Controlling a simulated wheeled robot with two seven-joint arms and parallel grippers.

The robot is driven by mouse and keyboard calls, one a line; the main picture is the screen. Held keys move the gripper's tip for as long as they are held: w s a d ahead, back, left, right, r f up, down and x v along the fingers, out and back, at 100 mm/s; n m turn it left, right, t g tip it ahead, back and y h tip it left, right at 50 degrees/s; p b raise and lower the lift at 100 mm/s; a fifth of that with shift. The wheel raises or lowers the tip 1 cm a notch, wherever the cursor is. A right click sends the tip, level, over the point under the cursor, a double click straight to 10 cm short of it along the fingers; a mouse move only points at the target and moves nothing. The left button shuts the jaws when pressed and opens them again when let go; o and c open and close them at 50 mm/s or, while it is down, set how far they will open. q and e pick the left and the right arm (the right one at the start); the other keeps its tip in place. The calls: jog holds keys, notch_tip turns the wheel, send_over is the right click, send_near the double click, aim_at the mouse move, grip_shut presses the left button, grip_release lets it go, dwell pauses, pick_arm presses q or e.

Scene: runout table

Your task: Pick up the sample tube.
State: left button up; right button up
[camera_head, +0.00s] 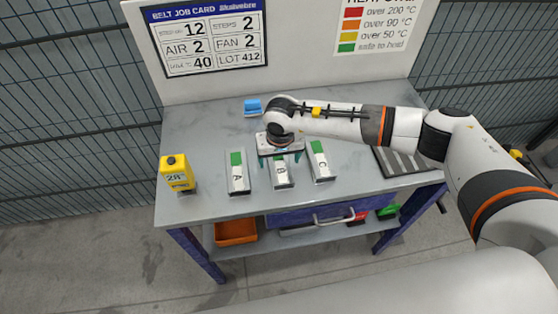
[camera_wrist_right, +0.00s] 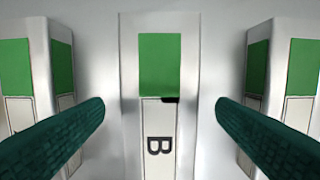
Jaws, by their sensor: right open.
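I cannot make out a clear sample tube in either view. Three pale blocks with green patches stand in a row on the grey table (camera_head: 215,205): block A (camera_head: 238,180), block B (camera_head: 284,180) and block C (camera_head: 321,168). My right gripper (camera_head: 280,158) is open, pointing down over block B and partly hiding it in the head view. In the right wrist view, block B (camera_wrist_right: 160,75) lies centred between the two dark green fingers, with no contact visible. Blocks A (camera_wrist_right: 15,70) and C (camera_wrist_right: 300,70) flank it outside the fingers. My left gripper is not in view.
A yellow container (camera_head: 176,173) stands at the left front. A blue object (camera_head: 252,106) lies behind the blocks. A dark ribbed plate (camera_head: 402,162) lies at the right. A white board (camera_head: 300,60) rises behind the table. An orange bin (camera_head: 236,231) sits below.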

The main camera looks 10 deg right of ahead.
notch_tip(320, 180, down, 2)
jog(key=shift+w, duration=0.1)
jog(key=shift+c, duration=0.2)
jog(key=c, duration=1.1)
